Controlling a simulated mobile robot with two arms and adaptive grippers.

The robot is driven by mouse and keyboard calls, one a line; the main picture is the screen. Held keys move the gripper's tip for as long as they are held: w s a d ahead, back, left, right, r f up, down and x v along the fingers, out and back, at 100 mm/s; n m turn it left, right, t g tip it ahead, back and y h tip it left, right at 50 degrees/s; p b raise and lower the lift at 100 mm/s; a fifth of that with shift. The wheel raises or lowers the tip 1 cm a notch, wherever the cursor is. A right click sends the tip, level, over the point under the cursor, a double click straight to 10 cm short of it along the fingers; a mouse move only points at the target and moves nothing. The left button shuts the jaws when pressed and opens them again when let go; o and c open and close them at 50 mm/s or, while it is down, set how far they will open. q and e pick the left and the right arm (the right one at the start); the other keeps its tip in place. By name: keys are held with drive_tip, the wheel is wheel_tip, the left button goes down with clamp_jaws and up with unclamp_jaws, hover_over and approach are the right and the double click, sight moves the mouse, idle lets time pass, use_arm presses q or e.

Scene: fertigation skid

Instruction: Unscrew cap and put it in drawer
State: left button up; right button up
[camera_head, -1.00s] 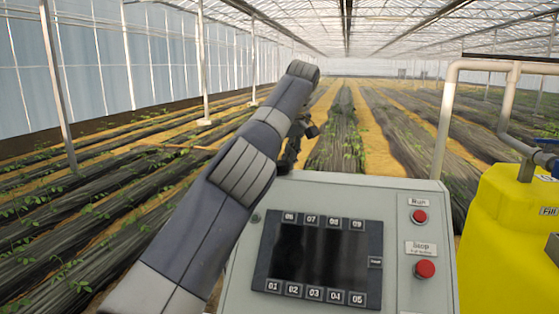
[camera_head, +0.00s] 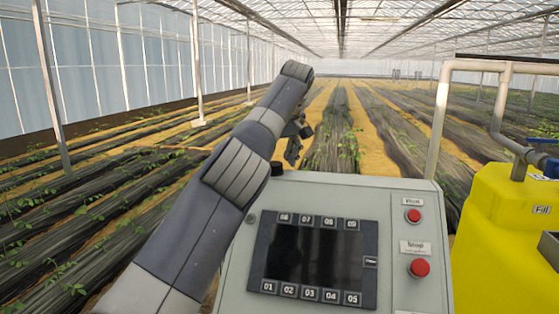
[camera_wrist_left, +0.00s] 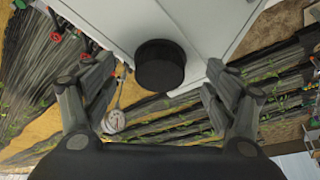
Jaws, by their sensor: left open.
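A round black cap (camera_wrist_left: 160,65) shows in the left wrist view, against the edge of a pale grey-white box-like surface (camera_wrist_left: 205,22). My left gripper (camera_wrist_left: 160,78) is open, with one finger on each side of the cap and a gap to it on both sides. In the head view the left gripper (camera_head: 296,138) is small and partly hidden by my own arm, beyond the back of the control panel. I cannot make out a drawer in either view. My right gripper is not seen.
The grey control panel (camera_head: 232,285) with a dark screen and red buttons stands in front. A yellow tank (camera_head: 490,240) and a pale pipe (camera_head: 440,110) are at the right.

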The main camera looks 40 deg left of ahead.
use_arm(q)
drive_tip(key=shift+m, duration=0.4)
